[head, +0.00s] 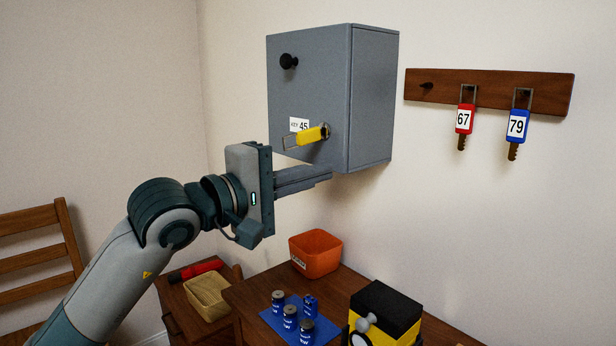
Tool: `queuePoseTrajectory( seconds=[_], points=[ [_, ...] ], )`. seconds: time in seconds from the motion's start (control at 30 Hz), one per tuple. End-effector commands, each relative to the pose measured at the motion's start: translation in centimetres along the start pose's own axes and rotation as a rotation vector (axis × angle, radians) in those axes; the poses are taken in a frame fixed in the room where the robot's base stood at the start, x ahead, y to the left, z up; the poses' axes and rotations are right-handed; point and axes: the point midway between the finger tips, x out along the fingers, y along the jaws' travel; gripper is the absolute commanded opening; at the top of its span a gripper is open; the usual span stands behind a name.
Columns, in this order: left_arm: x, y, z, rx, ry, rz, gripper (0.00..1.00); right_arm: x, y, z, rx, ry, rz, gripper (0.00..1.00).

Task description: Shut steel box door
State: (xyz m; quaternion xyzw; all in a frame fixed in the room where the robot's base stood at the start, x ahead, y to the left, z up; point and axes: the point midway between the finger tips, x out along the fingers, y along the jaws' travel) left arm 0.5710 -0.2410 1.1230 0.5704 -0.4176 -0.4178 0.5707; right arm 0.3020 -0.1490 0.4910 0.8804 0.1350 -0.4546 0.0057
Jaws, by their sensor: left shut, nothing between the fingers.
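The grey steel box (374,100) hangs on the wall. Its door (315,85) faces me and looks flush or almost flush with the box; I cannot tell if a small gap is left. The door bears a black knob (289,61), a label reading KEY 45 (298,124) and a yellow-headed key (312,135) in its lock. My left gripper (326,173) is shut and empty, its fingertips by the box's lower front edge, below the key. I cannot tell whether they touch the box. My right gripper is out of view.
A wooden rack (490,90) to the right holds a red key 67 (464,120) and a blue key 79 (517,125). Below stand an orange bin (315,255), several batteries on a blue mat (270,318) and a black-and-yellow device (385,312). A chair is at left.

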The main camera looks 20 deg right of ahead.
Motion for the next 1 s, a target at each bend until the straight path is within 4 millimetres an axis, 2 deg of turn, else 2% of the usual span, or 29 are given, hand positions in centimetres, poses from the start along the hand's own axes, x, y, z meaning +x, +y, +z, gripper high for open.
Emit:
queuePoseTrajectory(
  seconds=[0.07, 0.4, 0.6, 0.73, 1.0],
  points=[
    [-0.8, -0.3, -0.3, 0.002, -0.001, 0.001, 0.00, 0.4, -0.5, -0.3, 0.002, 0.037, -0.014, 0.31],
    [-2.2, -0.1, 6.0, 0.003, -0.005, 0.000, 0.00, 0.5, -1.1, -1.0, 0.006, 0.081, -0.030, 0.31],
    [-2.8, -0.1, 8.4, 0.002, -0.003, 0.000, 0.00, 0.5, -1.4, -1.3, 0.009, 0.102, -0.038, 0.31],
    [-3.1, 0.0, 9.2, 0.002, -0.002, 0.001, 0.00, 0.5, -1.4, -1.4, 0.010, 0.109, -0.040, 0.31],
    [-3.1, 0.0, 9.3, 0.000, -0.001, 0.000, 0.00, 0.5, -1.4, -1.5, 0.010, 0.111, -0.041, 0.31]
  ],
)
